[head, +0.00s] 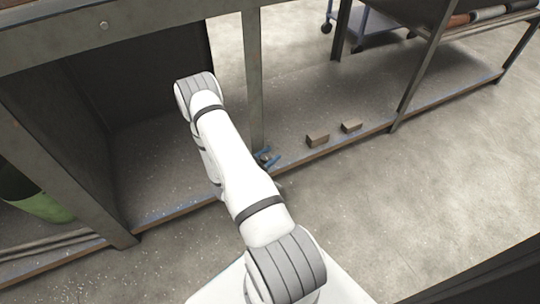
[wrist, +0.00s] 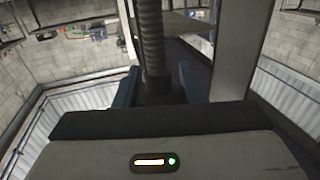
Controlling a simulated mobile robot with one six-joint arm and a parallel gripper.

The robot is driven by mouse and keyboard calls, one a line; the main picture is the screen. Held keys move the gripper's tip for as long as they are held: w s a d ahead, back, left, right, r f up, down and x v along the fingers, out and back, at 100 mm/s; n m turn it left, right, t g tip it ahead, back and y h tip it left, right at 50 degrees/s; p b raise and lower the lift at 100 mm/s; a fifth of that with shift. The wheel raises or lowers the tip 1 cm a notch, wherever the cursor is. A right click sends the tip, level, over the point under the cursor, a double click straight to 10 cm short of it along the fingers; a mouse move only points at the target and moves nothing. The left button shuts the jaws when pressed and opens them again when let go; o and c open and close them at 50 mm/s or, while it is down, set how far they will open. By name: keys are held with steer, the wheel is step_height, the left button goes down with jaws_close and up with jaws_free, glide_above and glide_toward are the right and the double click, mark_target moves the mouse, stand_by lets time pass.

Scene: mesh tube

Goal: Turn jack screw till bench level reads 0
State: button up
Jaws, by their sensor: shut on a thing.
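The jack screw (wrist: 151,40) is a dark threaded rod standing upright in the wrist view. It widens into a dark collar or nut (wrist: 158,94) at its lower end. My gripper (wrist: 157,74) has one blue finger on each side of this lower part and is shut on it. In the head view my gripper (head: 267,158) is at the foot of a bench post (head: 252,80), mostly hidden behind my arm, and the screw cannot be made out there. I see no bench level or reading in either view.
Two small brown blocks (head: 317,140) (head: 351,127) lie on the lower shelf (head: 345,95) right of my gripper. A grey upright (wrist: 235,50) stands close to the screw's right. A blue cart (head: 375,24) is behind. A green rounded object (head: 38,203) is at left. Floor at right is clear.

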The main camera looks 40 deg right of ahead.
steer(key=c, duration=0.3)
steer(key=shift+n+t, duration=0.3)
steer(key=shift+t, duration=0.1)
